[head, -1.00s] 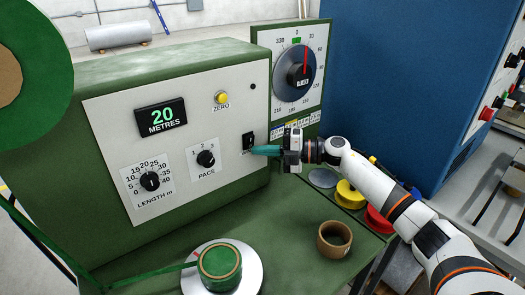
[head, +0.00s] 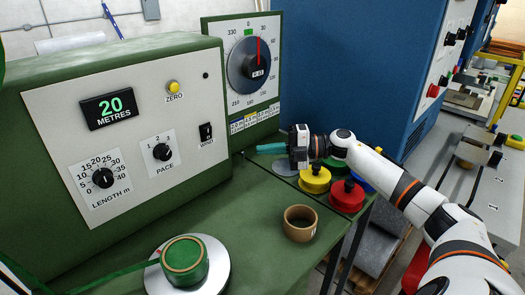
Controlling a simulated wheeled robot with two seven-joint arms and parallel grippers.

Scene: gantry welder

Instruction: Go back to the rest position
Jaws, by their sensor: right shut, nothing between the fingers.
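My right gripper (head: 262,149) reaches in from the right over the green bench and is shut and empty. Its teal fingers point left toward the green machine (head: 110,50), apart from the black WIND switch (head: 206,132). The display (head: 110,108) on the machine's panel reads 20 METRES. The panel also has a yellow ZERO button (head: 173,87), a LENGTH knob (head: 103,178) and a PACE knob (head: 162,152). My left gripper is not in view.
A green roll (head: 184,258) sits on a pale disc at the front. A brown ring (head: 299,223) stands on the bench. Yellow (head: 315,180) and red (head: 346,197) knobbed pieces lie below my right wrist. A blue cabinet (head: 350,70) stands behind, a dial board (head: 240,70) beside it.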

